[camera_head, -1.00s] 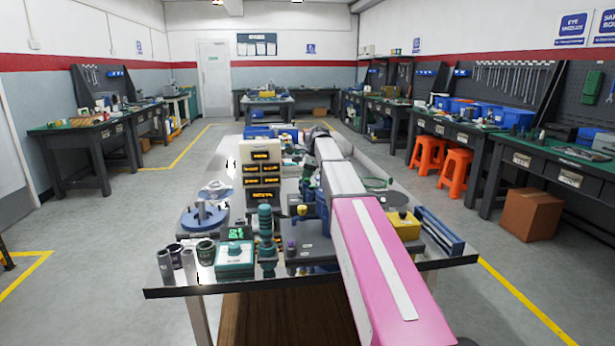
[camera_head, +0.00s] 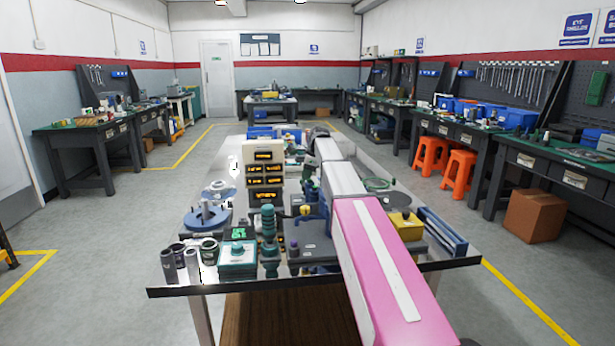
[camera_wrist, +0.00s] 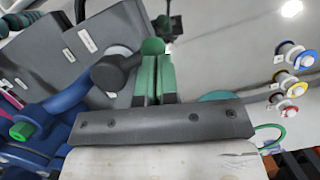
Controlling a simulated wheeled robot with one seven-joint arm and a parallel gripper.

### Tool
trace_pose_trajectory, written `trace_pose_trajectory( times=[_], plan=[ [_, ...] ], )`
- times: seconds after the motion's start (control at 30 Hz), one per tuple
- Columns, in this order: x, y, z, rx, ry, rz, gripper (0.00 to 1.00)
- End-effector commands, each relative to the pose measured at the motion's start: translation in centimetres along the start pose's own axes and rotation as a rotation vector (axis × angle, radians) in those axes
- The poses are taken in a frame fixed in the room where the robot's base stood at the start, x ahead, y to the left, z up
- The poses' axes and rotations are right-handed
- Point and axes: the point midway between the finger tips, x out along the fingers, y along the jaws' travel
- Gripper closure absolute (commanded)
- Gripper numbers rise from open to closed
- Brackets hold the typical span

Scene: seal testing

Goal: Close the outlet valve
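In the wrist view my gripper (camera_wrist: 155,80) has two green fingers close together, with a narrow dark gap between them. A round green knob (camera_wrist: 152,46) sits right at the fingertips; I cannot tell whether they grip it or its stem. Left of the fingers is a dark grey rounded part (camera_wrist: 112,70) beside a blue valve-like body (camera_wrist: 50,112) with a green cap (camera_wrist: 22,130). No label reading outlet valve is legible. In the head view my pink and white arm reaches over the bench and hides the gripper; part of a blue fitting (camera_head: 312,212) shows beside it.
The crowded bench (camera_head: 220,289) holds a tower of yellow-lit displays (camera_head: 264,170), a blue reel (camera_head: 206,217), a teal box (camera_head: 237,258) and a yellow block (camera_head: 405,228). In the wrist view, blue, yellow and red ringed fittings (camera_wrist: 290,84) stand at right. Floor around is open.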

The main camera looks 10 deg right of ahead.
Motion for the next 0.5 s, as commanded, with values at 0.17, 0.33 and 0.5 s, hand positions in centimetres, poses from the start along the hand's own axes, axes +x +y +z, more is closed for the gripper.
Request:
trace_pose_trajectory(
  times=[0.17,0.33,0.5],
  plan=[
    [0.15,-0.04,0.15,0.000,0.000,-0.001,1.00],
    [0.19,-0.05,0.26,0.000,0.000,-0.001,1.00],
    [0.24,-0.04,0.38,0.000,0.000,-0.001,1.00]
  ],
)
